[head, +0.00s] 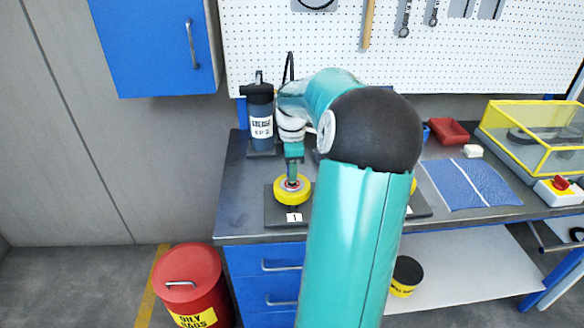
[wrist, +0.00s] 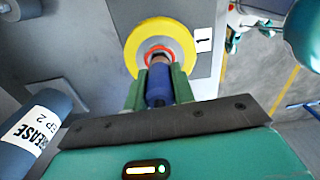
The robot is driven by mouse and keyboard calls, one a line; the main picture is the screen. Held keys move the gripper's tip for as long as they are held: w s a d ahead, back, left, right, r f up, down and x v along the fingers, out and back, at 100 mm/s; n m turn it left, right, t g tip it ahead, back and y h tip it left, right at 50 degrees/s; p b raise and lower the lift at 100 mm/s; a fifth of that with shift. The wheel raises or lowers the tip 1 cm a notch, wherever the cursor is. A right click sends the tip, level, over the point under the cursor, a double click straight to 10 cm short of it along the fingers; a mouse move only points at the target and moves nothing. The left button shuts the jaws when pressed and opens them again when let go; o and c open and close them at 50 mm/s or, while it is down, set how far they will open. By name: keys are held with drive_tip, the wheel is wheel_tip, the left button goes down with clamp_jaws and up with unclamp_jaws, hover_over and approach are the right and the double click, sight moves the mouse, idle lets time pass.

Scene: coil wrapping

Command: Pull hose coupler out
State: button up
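A yellow ring-shaped coil (head: 279,195) with a red inner ring stands on a dark plate labelled 1 at the bench's front left. It also shows in the wrist view (wrist: 186,33). My gripper (head: 293,172) points down over its centre. In the wrist view, the two green fingers of my gripper (wrist: 158,84) lie against both sides of a blue cylindrical hose coupler (wrist: 159,88), with no clear gap. The coupler's narrow brownish end reaches the red ring at the coil's centre. How deep it sits there is hidden.
A dark grease canister (head: 260,118) stands behind left, near my wrist; it also shows in the wrist view (wrist: 38,130). My arm hides the middle of the bench. A blue cloth (head: 468,184), red tray (head: 447,131) and yellow-framed case (head: 530,135) are at right.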

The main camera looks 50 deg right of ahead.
clamp_jaws()
drive_tip(key=shift+r, duration=2.1)
